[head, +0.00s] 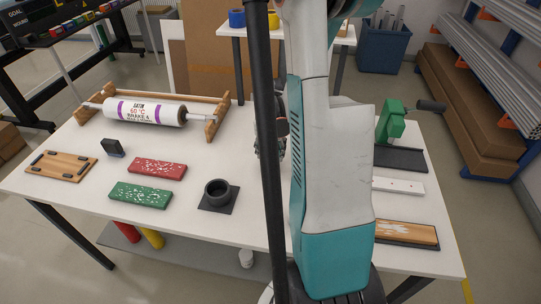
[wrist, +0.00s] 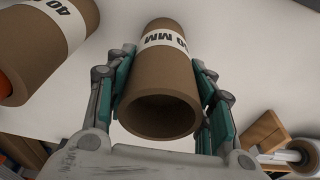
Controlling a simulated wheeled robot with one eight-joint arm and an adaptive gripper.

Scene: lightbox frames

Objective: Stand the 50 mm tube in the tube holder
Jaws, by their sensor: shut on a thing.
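In the wrist view my gripper (wrist: 163,60) is shut on a brown cardboard tube (wrist: 158,112), one finger on each side. Its open end faces the camera, and its white label shows "0 MM" with the first digit not readable. A second brown tube (wrist: 42,70) labelled "40" is at the left of the wrist view. In the head view the tube holder (head: 218,195), a black ring on a square base, stands on the white table and looks empty. My arm hides both tubes and most of my gripper there.
On the white table (head: 85,225) lie a red speckled board (head: 157,168), a green one (head: 140,195) and a wooden board (head: 60,165). A roll (head: 145,111) sits on a wooden stand behind. A green tool (head: 391,122) is at the right. The table around the holder is clear.

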